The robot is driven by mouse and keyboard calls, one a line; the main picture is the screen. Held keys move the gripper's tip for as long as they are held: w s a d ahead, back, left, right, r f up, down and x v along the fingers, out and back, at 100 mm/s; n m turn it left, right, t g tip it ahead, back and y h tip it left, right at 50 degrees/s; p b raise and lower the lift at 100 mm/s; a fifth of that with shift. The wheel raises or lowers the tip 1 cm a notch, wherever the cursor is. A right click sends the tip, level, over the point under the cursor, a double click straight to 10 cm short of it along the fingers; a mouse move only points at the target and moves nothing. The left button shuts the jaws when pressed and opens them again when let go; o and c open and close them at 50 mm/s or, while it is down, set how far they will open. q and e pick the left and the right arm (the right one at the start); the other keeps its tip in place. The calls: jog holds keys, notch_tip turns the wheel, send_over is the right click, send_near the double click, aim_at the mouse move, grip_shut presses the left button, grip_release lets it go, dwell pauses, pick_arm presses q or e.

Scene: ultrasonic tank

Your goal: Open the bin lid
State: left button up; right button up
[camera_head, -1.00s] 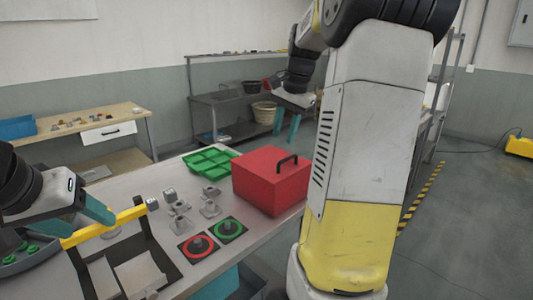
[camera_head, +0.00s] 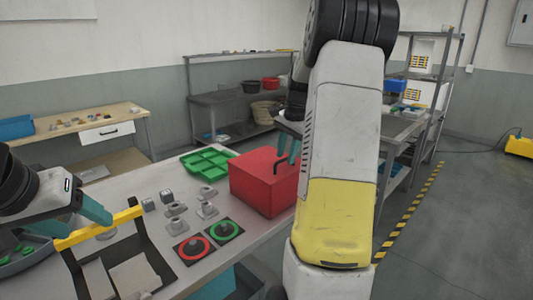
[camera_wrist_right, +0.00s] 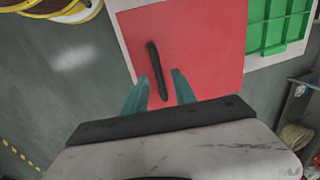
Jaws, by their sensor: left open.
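The red bin (camera_head: 262,195) stands at the right end of the table, its flat red lid (camera_head: 252,163) closed. A black bar handle (camera_wrist_right: 157,70) sits on top of the lid. My right gripper (camera_wrist_right: 162,76) is open over the lid, its two teal fingers apart, with the near part of the handle showing between them. It also shows in the head view (camera_head: 287,148), where my arm hides part of the bin. I cannot tell whether the fingers touch the handle. My left gripper (camera_head: 92,212) is open at the table's left, by a yellow bar (camera_head: 100,229).
A green tray (camera_head: 207,163) lies behind small grey metal parts (camera_head: 177,208). Red and green ring buttons (camera_head: 194,248) sit in front of the bin. A dark-framed holder (camera_head: 150,250) is at the front left. Open floor lies right of the table.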

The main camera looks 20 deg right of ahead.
jog(key=shift+c, duration=0.3)
grip_shut()
dwell(1.1)
